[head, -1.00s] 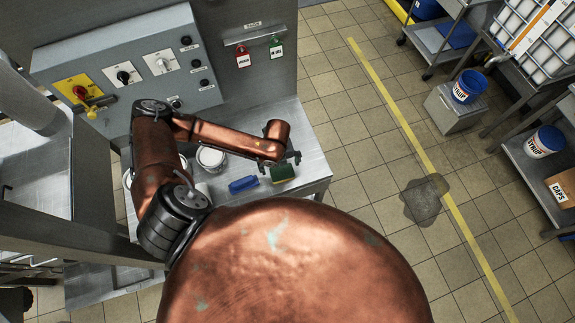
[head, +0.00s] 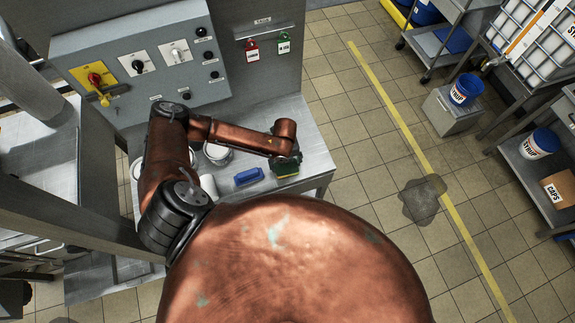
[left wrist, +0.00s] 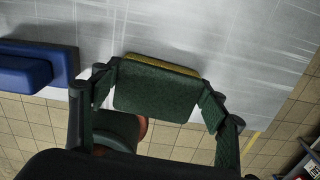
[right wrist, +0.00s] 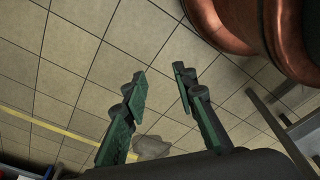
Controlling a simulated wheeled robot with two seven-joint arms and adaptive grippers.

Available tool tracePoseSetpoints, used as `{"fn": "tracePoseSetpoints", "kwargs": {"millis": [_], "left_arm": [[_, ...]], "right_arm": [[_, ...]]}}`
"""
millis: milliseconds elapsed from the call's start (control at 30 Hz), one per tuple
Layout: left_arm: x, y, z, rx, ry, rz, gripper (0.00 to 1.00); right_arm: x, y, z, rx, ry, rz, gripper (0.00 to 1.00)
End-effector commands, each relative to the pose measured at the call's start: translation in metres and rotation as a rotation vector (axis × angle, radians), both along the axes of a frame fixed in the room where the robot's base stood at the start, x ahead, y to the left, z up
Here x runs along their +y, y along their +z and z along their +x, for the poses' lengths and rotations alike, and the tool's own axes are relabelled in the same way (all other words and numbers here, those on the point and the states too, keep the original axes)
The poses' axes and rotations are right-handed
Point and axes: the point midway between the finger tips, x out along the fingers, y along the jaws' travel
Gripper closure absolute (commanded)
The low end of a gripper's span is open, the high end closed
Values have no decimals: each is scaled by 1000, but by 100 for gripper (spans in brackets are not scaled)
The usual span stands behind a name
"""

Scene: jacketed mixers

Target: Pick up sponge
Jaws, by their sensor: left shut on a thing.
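The sponge (head: 287,173) has a green top and a yellow layer. It is near the front right corner of the steel table in the head view. It also shows in the left wrist view (left wrist: 156,93), between the two fingers of my left gripper (left wrist: 158,92), which is shut on it. In the head view my left gripper (head: 286,163) covers part of the sponge. I cannot tell whether the sponge touches the table. My right gripper (right wrist: 160,92) is open and empty above the tiled floor in the right wrist view.
A blue brush-like block (head: 249,176) lies just left of the sponge. White cups (head: 217,154) stand further left. The steel table (head: 310,150) backs onto a control panel (head: 140,62). A blue-and-white bucket (head: 466,89) stands on a box at right.

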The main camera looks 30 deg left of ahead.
Motion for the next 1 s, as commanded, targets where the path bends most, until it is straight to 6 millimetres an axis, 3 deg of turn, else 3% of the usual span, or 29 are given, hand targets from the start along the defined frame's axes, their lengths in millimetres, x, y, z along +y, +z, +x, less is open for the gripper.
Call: {"fn": "tracePoseSetpoints", "kwargs": {"millis": [200,300,367,500,600,667,867,1000], "left_arm": [[0,-4,10,10,1,1,40],[0,-4,12,10,1,1,40],[1,-2,12,10,1,1,40],[1,9,13,8,0,1,40],[1,26,13,6,0,2,40],[2,37,1,11,0,1,40],[2,86,-38,9,-1,3,40],[2,101,-78,13,-1,2,40]], "right_arm": [[-5,-4,-70,87,-18,-6,74],[-7,-5,-85,106,-21,-10,74],[-9,-6,-76,96,-17,-11,74],[-7,-8,-27,33,-5,-8,74],[-6,-14,-5,5,0,-6,74],[-5,-14,-6,6,0,-5,74],[-3,-23,-33,42,-8,-4,74],[0,-32,-49,61,-13,-1,74]]}}
